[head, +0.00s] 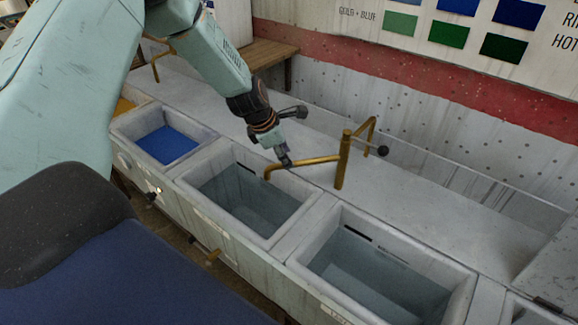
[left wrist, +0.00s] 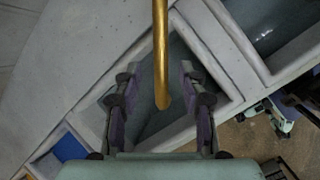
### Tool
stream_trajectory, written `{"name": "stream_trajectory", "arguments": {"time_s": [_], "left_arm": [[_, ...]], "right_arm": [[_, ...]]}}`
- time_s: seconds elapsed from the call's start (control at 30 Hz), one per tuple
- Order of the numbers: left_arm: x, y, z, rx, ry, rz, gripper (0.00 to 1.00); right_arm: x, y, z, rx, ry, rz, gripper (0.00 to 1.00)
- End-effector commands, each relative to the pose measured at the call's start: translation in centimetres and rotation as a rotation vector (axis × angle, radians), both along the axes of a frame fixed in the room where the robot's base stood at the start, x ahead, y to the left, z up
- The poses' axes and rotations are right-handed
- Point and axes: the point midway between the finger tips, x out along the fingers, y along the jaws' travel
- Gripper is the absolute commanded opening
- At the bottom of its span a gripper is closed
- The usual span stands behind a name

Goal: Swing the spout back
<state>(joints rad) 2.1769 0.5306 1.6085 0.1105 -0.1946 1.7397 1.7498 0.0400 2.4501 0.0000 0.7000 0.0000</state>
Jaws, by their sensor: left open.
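The brass spout (head: 305,161) reaches left from an upright brass post (head: 343,165) and its bent-down tip hangs over the middle basin (head: 238,235). My left gripper (head: 284,158) is at the spout's outer half, above the basin's back edge. In the left wrist view the spout (left wrist: 160,50) comes down from the top and ends between the two spread fingers of my left gripper (left wrist: 160,98). Gaps show on both sides, so the fingers look clear of it. My right gripper is in neither view.
A basin with blue liquid (head: 168,145) is at left and another grey basin (head: 385,270) at right. A second bent brass pipe (head: 368,132) and a black knob (head: 382,151) stand behind the post. The pale ledge (head: 430,190) right of it is clear.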

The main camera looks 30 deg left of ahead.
Motion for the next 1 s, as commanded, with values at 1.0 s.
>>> {"name": "stream_trajectory", "arguments": {"time_s": [1.0], "left_arm": [[1.4,-0.5,-2.9,0.000,0.000,-0.001,0.18]], "right_arm": [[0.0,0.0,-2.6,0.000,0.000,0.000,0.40]]}}
